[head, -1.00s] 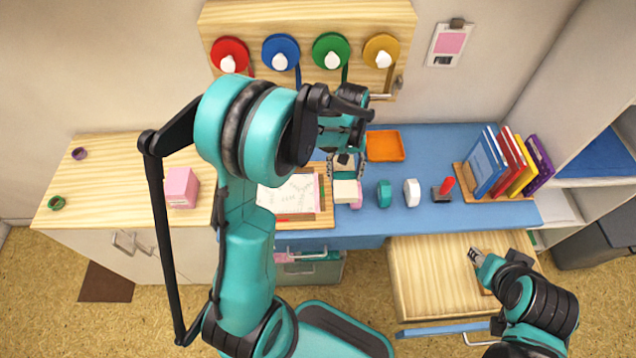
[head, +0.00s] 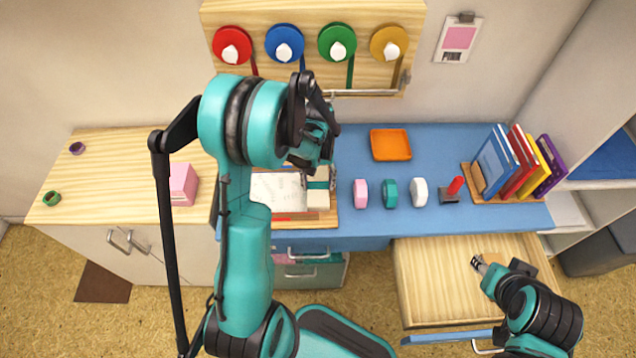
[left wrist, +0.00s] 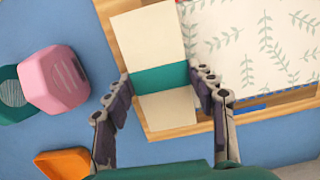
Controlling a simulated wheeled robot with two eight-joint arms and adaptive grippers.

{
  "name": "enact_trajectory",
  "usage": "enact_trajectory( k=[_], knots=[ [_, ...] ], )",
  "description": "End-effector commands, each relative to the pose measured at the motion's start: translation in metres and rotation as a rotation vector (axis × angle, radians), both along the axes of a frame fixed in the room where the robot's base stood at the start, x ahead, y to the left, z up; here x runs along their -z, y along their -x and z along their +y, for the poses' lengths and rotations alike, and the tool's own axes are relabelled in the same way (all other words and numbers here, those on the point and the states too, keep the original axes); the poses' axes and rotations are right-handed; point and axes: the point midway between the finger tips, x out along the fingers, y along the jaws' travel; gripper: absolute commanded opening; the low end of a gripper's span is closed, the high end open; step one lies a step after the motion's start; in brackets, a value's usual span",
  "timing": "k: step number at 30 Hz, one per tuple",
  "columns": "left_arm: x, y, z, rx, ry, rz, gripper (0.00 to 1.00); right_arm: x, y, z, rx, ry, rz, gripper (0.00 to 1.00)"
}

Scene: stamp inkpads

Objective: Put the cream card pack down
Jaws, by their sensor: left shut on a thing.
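The cream card pack (head: 318,199) has a teal band around it. It is at the right end of a wooden tray (head: 327,222), beside a white patterned sheet (head: 277,191). My left gripper (head: 317,176) is shut on the pack. In the left wrist view its fingers (left wrist: 160,83) lie on both sides of the teal band, and the pack (left wrist: 148,38) covers part of the tray's edge. I cannot tell whether the pack touches the tray. My right gripper (head: 477,264) is over the open wooden drawer, away from the pack; its fingers are too small to judge.
A pink inkpad (head: 360,193), a teal one (head: 390,193) and a white one (head: 419,191) stand right of the tray. An orange dish (head: 390,145) lies behind them. A red-handled stamp (head: 452,190) and upright books (head: 512,163) are further right.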

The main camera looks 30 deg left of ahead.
Motion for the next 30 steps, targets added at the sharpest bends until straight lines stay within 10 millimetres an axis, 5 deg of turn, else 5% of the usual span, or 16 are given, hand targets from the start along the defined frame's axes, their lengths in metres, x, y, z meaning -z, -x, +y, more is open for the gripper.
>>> enact_trajectory(
  k=[6,7,9,20,30],
  knots=[
    [0.004,0.0,0.0,0.0,0.0,0.0,0.2,0.004,0.0,0.0,0.0,0.0,0.0,0.4],
    [0.003,0.0,0.0,0.0,0.0,0.0,0.64,0.003,0.0,0.0,0.0,0.0,0.0,0.4],
    [0.003,0.0,0.0,0.0,0.0,0.0,0.77,0.003,0.0,0.0,0.0,0.0,0.0,0.4],
    [-0.001,0.0,0.0,0.0,0.0,0.0,0.77,-0.001,0.0,0.0,0.0,0.0,0.0,0.4],
    [-0.067,-0.007,0.003,0.0,0.0,0.0,0.77,-0.025,0.0,0.0,0.0,0.0,0.0,0.4]
  ],
)
